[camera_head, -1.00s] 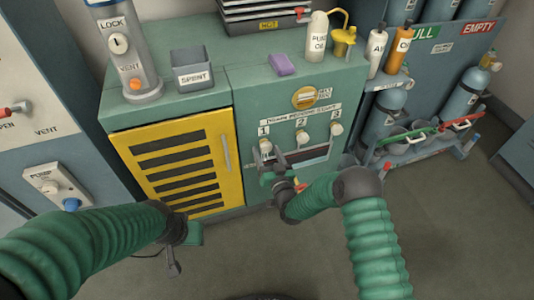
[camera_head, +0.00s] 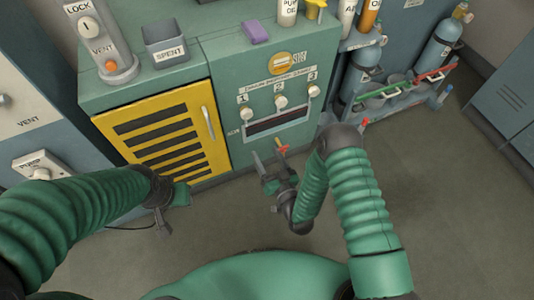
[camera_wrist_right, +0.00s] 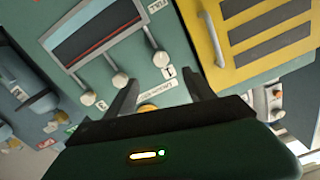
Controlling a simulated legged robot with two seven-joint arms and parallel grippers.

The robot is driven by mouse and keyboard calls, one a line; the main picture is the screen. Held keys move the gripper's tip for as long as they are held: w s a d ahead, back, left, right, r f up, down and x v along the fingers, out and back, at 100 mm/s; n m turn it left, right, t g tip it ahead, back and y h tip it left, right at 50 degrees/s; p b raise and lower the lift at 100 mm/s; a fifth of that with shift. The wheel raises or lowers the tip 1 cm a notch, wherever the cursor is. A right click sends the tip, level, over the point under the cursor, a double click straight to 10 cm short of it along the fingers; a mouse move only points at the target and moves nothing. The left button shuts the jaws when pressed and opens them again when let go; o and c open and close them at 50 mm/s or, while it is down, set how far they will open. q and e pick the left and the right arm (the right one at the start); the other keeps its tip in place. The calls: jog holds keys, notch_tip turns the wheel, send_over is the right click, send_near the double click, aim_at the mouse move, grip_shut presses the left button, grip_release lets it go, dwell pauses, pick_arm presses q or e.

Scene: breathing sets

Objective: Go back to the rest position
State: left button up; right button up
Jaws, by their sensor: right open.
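My right gripper (camera_head: 269,158) is in front of the green cabinet (camera_head: 221,110), low over the floor and clear of the knobs. It is open and empty. In the right wrist view its two dark fingers (camera_wrist_right: 160,85) stand apart, with the cabinet front and its knob by label 1 (camera_wrist_right: 165,60) beyond them. My left gripper (camera_head: 170,205) is at the end of the left arm, low in front of the yellow louvred door (camera_head: 165,140). Its jaws are too dark and small to read.
Three knobs (camera_head: 281,102) stick out of the cabinet above a dark slot. The grey SPENT bin (camera_head: 166,45) and a purple block (camera_head: 256,33) stand on top. A rack with gas cylinders (camera_head: 436,50) is at the right. The floor (camera_head: 420,180) at right is bare.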

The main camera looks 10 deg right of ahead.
dwell(0.5)
jog(key=d+r+n+g+h, duration=0.25)
jog(key=d+r+g, duration=0.25)
jog(key=d+g, duration=0.3)
jog(key=s+d+r+m+g+h, duration=0.2)
jog(key=s+d+r+g, duration=0.1)
jog(key=s, duration=0.6)
jog(key=s+d+r+m+g+h, duration=0.1)
jog(key=s+d+r+g, duration=0.25)
jog(key=s, duration=0.45)
jog(key=w+p+v, duration=0.3)
jog(key=p+v, duration=1)
jog(key=w+r+p+v, duration=0.1)
jog(key=w+p+v, duration=0.2)
jog(key=p+v, duration=1)
jog(key=shift+s+r+p, duration=0.4)
jog(key=shift+r+p, duration=0.05)
jog(key=shift+p, duration=0.05)
jog(key=shift+a, duration=0.1)
